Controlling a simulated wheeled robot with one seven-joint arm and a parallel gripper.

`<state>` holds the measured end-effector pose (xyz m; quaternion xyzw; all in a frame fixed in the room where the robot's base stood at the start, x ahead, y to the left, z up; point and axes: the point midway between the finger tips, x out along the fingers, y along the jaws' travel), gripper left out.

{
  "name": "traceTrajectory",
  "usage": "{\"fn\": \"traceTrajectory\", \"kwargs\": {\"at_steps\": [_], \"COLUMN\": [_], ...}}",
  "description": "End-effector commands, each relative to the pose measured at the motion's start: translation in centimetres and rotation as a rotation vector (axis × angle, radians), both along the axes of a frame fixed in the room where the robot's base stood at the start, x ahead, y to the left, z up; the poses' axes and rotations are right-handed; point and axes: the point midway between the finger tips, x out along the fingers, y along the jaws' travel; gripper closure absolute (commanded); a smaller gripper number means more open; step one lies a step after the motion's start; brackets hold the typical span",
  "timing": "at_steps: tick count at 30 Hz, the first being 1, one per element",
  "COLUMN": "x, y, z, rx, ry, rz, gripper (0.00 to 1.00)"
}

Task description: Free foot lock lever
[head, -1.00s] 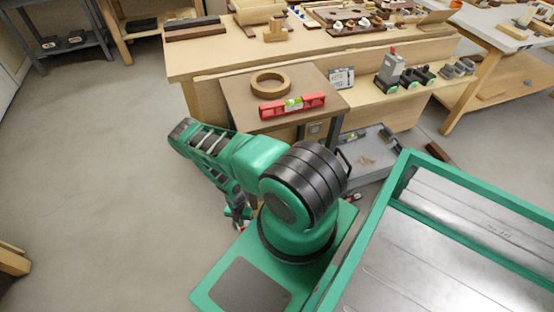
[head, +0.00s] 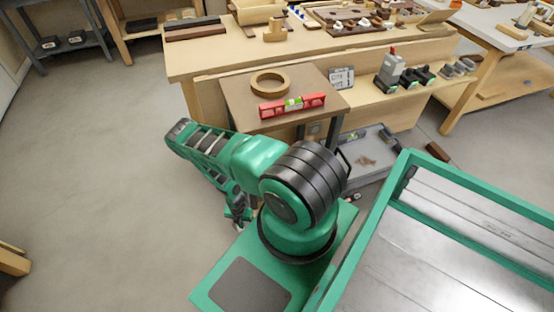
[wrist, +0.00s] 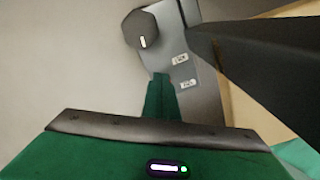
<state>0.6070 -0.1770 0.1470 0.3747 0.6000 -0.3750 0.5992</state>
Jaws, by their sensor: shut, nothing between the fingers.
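My gripper (head: 238,216) hangs low beside my base in the head view, partly behind my arm. In the wrist view its narrow green fingers (wrist: 162,80) are together, with nothing between them. Their tips overlap the lower left edge of a grey plate (wrist: 198,88) with two small white labels; contact cannot be told. A dark, many-sided pad (wrist: 143,28) with a white mark lies at the plate's upper left, ahead of the fingertips. It looks like the foot lock lever's end, but I cannot be sure. The lever is not distinguishable in the head view.
A large dark bar (wrist: 255,80) crosses the wrist view's right side. Open floor (head: 95,150) lies left.

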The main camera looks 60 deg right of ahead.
Motion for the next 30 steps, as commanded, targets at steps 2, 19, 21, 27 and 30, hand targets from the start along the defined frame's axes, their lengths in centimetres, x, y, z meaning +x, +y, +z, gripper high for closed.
{"fn": "traceTrajectory", "kwargs": {"at_steps": [2, 19, 21, 27, 30], "x": [0.1, 0.7, 0.8, 0.8, 0.7], "y": [-0.1, -0.5, -0.5, -0.5, -0.5], "z": [0.3, 1.8, 2.2, 3.6, 4.2], "rx": [0.0, 0.0, 0.0, -0.001, -0.001], "ry": [0.0, 0.0, 0.0, 0.0, 0.0], "rz": [0.0, 0.0, 0.001, 0.001, 0.001], "gripper": [1.0, 1.0, 1.0, 1.0, 1.0]}}
